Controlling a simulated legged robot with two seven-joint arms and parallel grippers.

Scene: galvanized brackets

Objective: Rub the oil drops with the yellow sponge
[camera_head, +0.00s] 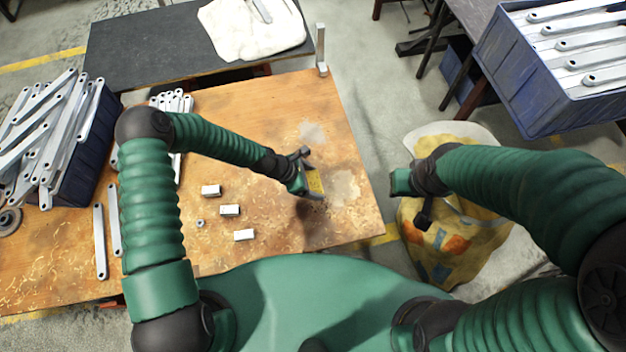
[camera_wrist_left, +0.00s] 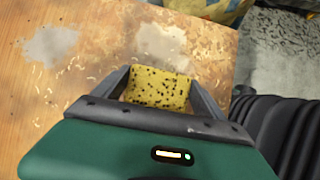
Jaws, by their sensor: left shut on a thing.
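My left gripper (camera_head: 312,184) is over the right part of the wooden table, shut on the yellow sponge (camera_head: 315,181). In the left wrist view the sponge (camera_wrist_left: 158,88) sits between the two fingers and has dark specks on its face. Two pale grey, wet-looking patches mark the wood: one patch (camera_head: 312,132) lies beyond the gripper, the other (camera_head: 345,186) just right of the sponge. I cannot tell whether these are the oil drops, or whether the sponge touches the wood. My right gripper (camera_head: 412,200) is off the table's right side; its jaw opening is unclear.
The wooden table (camera_head: 255,100) holds small white blocks (camera_head: 229,210), a nut (camera_head: 200,223) and long metal brackets (camera_head: 100,240). A blue crate of brackets (camera_head: 92,150) stands left. A stained yellow bag (camera_head: 450,245) lies right, below another blue crate (camera_head: 520,90).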

